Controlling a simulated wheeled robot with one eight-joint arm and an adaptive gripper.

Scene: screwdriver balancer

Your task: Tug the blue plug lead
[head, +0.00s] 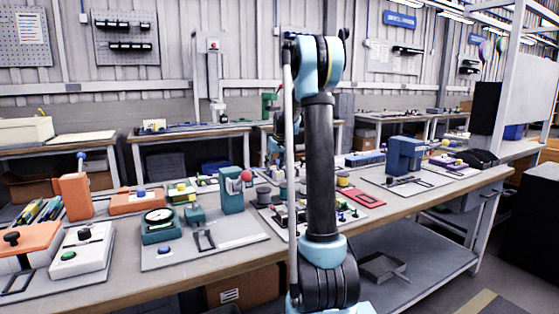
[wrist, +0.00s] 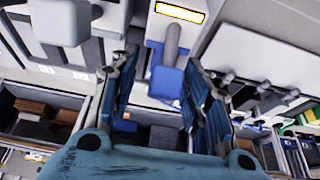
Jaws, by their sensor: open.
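In the wrist view a blue block (wrist: 167,82) with a grey cylinder (wrist: 173,38) running up from it shows between my fingers; it looks like the blue plug and its lead. It sits in front of a white panel (wrist: 222,45) with a yellow label. My gripper (wrist: 164,72) is open, one blue finger on each side of the block. I cannot tell whether the fingers touch it. In the head view my arm stands in the middle and covers part of the bench; I cannot make out the plug there.
A long workbench (head: 220,265) carries several fixtures. Left of my arm are a green dial gauge (head: 159,219), an orange block (head: 76,196) and a white button box (head: 82,250). Right of it is a blue machine (head: 405,155). In the wrist view, dark knobs (wrist: 247,97) lie right of my gripper.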

